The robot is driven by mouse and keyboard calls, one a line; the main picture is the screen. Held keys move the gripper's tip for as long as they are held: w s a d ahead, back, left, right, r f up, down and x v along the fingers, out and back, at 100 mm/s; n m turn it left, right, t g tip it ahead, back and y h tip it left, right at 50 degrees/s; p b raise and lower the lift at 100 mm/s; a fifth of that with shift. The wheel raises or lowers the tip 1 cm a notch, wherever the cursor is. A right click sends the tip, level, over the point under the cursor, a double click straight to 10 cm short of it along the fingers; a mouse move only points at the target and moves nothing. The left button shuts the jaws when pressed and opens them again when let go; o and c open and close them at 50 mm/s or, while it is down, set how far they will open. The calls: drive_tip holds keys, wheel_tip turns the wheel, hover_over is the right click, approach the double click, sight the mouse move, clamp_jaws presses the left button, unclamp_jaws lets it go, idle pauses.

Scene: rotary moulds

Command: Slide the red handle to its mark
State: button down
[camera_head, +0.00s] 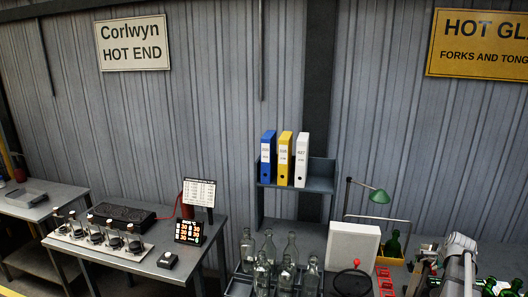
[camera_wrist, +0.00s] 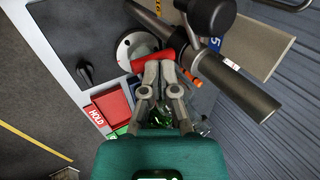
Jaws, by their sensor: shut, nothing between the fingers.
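A red handle (camera_wrist: 143,62), a short red bar, lies just beyond my fingertips in the wrist view, beside a round grey dial-like part. My gripper (camera_wrist: 159,66) is shut and empty, its tips overlapping the handle's near side in the picture; I cannot tell whether they touch it. The fingers hide part of the handle. In the head view a red knob (camera_head: 356,262) shows on a dark round part; I cannot tell whether it is the same handle. I cannot make out a mark.
A thick dark tube (camera_wrist: 245,92) runs diagonally close right of my fingers. A red tray labelled HOLD (camera_wrist: 111,108) is at the left. A black knob (camera_wrist: 85,73) stands on the dark panel. In the head view, clear bottles (camera_head: 290,250) stand left of a white box (camera_head: 352,242).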

drive_tip(key=shift+r, duration=0.1)
drive_tip(key=shift+r+p, duration=2.9)
drive_tip(key=shift+p, duration=0.15)
drive_tip(key=shift+a+f, duration=0.1)
drive_tip(key=shift+a, duration=0.05)
drive_tip(key=s+a+f+n+g+y+b, duration=0.15)
drive_tip(key=a+f+n+b, duration=0.3)
drive_tip(key=a, duration=0.75)
drive_tip(key=s+a+f+n+g+b, duration=0.1)
drive_tip(key=s+a+f+n+b, duration=0.25)
drive_tip(key=a, duration=0.85)
drive_tip(key=s+a+f+n+g+b, duration=0.1)
drive_tip(key=s+a+f+n+b, duration=0.2)
drive_tip(key=s+a+n, duration=0.3)
drive_tip(key=s+a+f+n+g+b, duration=0.2)
drive_tip(key=s+a+f+n+b, duration=0.2)
drive_tip(key=a, duration=0.9)
wheel_tip(320, 180, down, 2)
drive_tip(key=s+n, duration=0.2)
drive_tip(key=shift+a+n, duration=0.3)
drive_tip(key=shift+a, duration=0.05)
